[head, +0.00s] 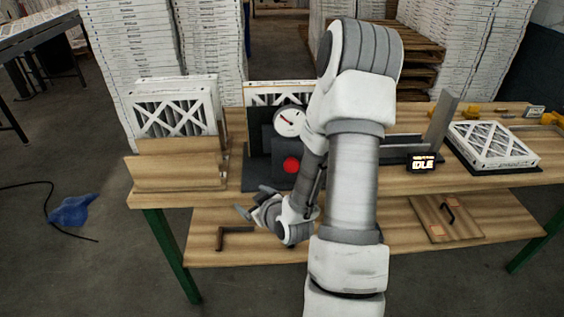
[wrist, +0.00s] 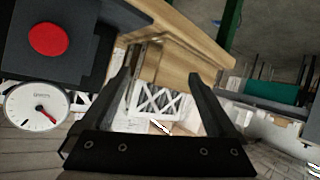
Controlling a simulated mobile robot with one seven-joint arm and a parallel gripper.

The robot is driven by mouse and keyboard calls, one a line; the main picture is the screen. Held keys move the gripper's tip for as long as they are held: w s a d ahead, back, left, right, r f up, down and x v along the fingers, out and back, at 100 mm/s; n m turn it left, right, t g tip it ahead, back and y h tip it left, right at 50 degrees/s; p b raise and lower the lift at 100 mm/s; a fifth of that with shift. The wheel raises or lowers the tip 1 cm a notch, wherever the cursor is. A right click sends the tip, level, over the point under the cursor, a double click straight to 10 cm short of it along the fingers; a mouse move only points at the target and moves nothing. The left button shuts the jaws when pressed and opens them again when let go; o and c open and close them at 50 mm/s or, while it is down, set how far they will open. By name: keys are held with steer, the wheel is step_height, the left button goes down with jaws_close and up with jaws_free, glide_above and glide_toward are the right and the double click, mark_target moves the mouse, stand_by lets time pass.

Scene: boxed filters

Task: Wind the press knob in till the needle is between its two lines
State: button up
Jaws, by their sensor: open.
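The press is a dark block (head: 258,140) near the bench's front edge. Its red round knob (head: 291,165) faces out and shows large at the upper left of the wrist view (wrist: 49,38). The white gauge (head: 289,120) sits above the knob. In the wrist view the gauge (wrist: 37,106) has a red needle pointing to the lower right; I cannot make out its two lines. My gripper (head: 253,201) is below and left of the knob, apart from it. In the wrist view its fingers (wrist: 160,82) are spread and empty. My arm hides the press's right side.
A wooden holder (head: 178,165) with white filters stands left of the press. The lower shelf holds a dark L-shaped handle (head: 232,232) and a wooden panel with a black pull (head: 444,222).

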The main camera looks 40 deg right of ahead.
steer(key=s+d+f+m+t+h, duration=0.2)
steer(key=s+d+m+t+h, duration=0.1)
steer(key=s+d+m+h, duration=0.6)
steer(key=b, duration=1.3)
glide_toward(292, 166)
steer(key=shift+n, duration=0.4)
steer(key=x, duration=0.9)
steer(key=shift+w+p, duration=0.1)
steer(key=shift+p, duration=0.3)
steer(key=c, duration=1.3)
